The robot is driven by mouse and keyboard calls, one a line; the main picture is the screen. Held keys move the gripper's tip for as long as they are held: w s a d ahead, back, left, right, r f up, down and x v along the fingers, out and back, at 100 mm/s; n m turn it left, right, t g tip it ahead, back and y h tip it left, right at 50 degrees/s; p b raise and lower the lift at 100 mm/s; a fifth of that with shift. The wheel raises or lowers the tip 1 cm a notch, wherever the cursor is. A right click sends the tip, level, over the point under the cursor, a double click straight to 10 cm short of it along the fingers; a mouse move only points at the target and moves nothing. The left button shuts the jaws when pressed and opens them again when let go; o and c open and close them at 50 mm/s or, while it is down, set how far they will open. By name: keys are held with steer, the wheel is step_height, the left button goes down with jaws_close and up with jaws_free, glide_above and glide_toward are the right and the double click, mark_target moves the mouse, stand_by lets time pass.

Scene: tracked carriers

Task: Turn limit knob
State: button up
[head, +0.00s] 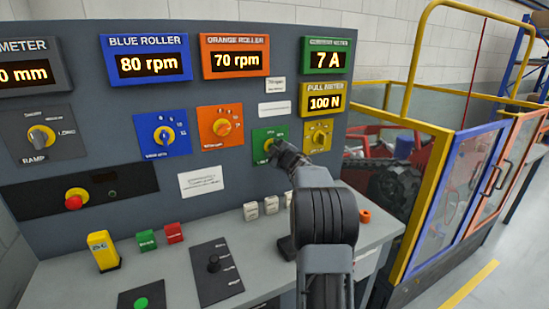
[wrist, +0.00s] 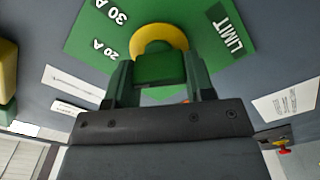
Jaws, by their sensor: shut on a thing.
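The limit knob (wrist: 158,68) is green with a yellow round base (wrist: 158,36). It sits on a green plate (wrist: 210,62) marked LIMIT, 20 A and 30 A. In the head view the green plate (head: 262,134) is on the upright panel, right of the orange roller knob. My gripper (wrist: 160,80) has one finger on each side of the knob and is shut on it. In the head view my gripper (head: 280,152) reaches the plate and hides most of the knob. The green-framed meter (head: 326,56) above reads 7 A.
Other knobs are close by: orange (head: 221,127), blue (head: 164,135) and yellow (head: 318,138). A red button (head: 76,199) is at the left. A yellow-framed enclosure (head: 425,140) stands at the right.

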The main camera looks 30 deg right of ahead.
steer(key=n+b, duration=0.4)
steer(key=n, duration=0.2)
steer(key=shift+f, duration=0.2)
steer(key=shift+n+b, duration=0.3)
steer(key=shift+n, duration=0.1)
steer(key=o, duration=0.9)
steer(key=shift+s, duration=0.1)
steer(key=s, duration=0.4)
steer(key=s+a+b, duration=0.1)
steer(key=s, duration=0.4)
steer(key=s+a, duration=0.1)
steer(key=s, duration=0.3)
steer(key=shift+s, duration=0.25)
